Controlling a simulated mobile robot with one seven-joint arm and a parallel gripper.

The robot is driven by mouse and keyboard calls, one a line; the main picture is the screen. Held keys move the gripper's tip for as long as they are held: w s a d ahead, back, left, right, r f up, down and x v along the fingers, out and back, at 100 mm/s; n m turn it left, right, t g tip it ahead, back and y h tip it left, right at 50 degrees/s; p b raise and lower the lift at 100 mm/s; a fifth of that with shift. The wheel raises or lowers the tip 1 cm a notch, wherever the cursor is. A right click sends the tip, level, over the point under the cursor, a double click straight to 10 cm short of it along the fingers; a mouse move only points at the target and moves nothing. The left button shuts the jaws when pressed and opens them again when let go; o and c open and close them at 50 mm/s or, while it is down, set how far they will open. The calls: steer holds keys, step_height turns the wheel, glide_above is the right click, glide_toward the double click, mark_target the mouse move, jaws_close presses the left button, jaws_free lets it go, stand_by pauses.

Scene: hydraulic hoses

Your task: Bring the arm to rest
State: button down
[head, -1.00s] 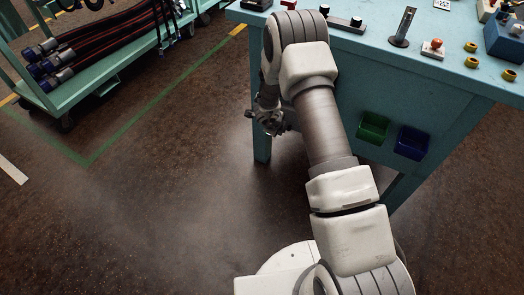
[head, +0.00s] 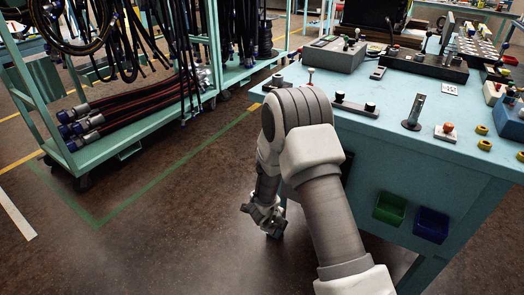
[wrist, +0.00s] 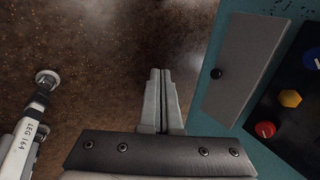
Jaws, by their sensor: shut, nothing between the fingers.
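My gripper (head: 266,222) hangs low beside the left end of the teal workbench (head: 425,140), past the bend of my arm. In the wrist view my gripper (wrist: 161,75) has its two fingers together, with nothing between them, over the dark speckled floor. My arm reaches forward from the bottom of the head view and folds down at the bench's front left corner. The bench's side shows close to the right of the fingers in the wrist view.
A grey panel (wrist: 243,65) with a black knob and a control box with coloured buttons (wrist: 290,99) are right of the fingers. A teal hose rack (head: 108,150) stands left. Green and blue bins (head: 390,208) hang on the bench front. Floor between rack and bench is clear.

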steer(key=a+r+n+t+y, duration=0.15)
steer(key=r+n, duration=0.25)
steer(key=r, duration=0.5)
steer(key=s+a+r+n+y, duration=0.15)
steer(key=r+n, duration=0.25)
steer(key=r, duration=0.5)
steer(key=a+r+n+t+y, duration=0.1)
steer(key=a+r+n+y, duration=0.15)
steer(key=r, duration=0.65)
steer(key=s+d+r+n, duration=0.3)
steer(key=s+r+n, duration=0.5)
steer(key=s+r, duration=0.15)
steer(key=s+d+r+n+g+h, duration=0.1)
steer(key=s+d+r+n, duration=0.15)
steer(key=s, duration=0.55)
steer(key=s+d+r+n+g+h, duration=0.1)
steer(key=s+d+n, duration=0.3)
steer(key=s, duration=0.5)
step_height(320, 180, up, 18)
steer(key=p, duration=1.9)
steer(key=shift+w+r, duration=0.25)
steer(key=shift+w, duration=0.1)
